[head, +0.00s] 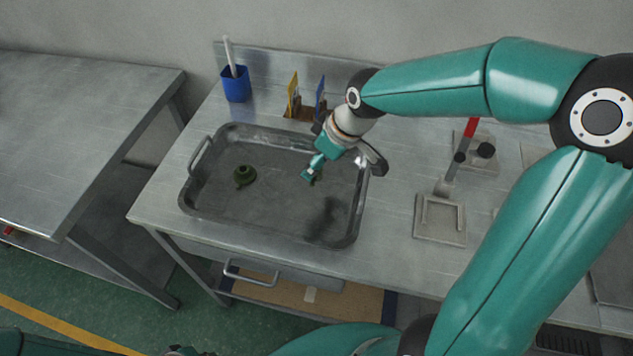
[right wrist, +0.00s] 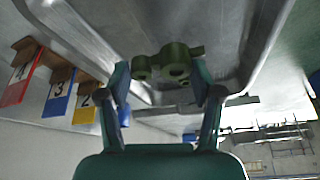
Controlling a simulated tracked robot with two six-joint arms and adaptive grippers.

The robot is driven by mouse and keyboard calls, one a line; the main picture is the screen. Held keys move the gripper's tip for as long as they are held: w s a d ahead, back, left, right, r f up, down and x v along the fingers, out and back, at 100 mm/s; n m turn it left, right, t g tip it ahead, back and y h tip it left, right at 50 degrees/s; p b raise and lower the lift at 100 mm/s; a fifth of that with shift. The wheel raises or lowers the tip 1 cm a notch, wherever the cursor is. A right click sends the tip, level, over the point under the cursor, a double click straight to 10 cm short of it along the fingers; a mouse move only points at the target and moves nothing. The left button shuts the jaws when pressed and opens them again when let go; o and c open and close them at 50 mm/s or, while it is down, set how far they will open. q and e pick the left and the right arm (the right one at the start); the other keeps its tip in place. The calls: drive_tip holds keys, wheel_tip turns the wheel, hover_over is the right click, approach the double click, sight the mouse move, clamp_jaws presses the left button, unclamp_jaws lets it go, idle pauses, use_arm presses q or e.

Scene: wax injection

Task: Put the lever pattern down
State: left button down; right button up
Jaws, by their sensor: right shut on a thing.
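The dark green lever pattern (right wrist: 176,62) shows in the right wrist view between the fingertips of my right gripper (right wrist: 161,82), which is shut on it. In the head view my right gripper (head: 311,172) points down over the right half of the metal tray (head: 262,217). Only a small dark bit of the held pattern shows below its fingertips there. A shadow lies on the tray floor to the lower right; the pattern's exact height is hard to tell. Another dark green pattern (head: 243,176) lies in the left half of the tray.
Behind the tray stand a blue cup (head: 236,86) with a white tool and a rack with a yellow card (head: 293,94) and a blue card (head: 320,95). A red-handled press (head: 470,130) and a grey plate (head: 440,220) are to the right. The tray's middle floor is clear.

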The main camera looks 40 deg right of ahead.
sight(314, 190)
drive_tip(key=shift+s+f, duration=0.1)
drive_tip(key=shift+f, duration=3.9)
drive_tip(key=shift+f, duration=0.15)
drive_tip(key=o, duration=1)
drive_tip(key=shift+c, duration=0.2)
drive_tip(key=shift+s+d+r, duration=0.1)
drive_tip(key=shift+r, duration=0.55)
drive_tip(key=v, duration=1.1)
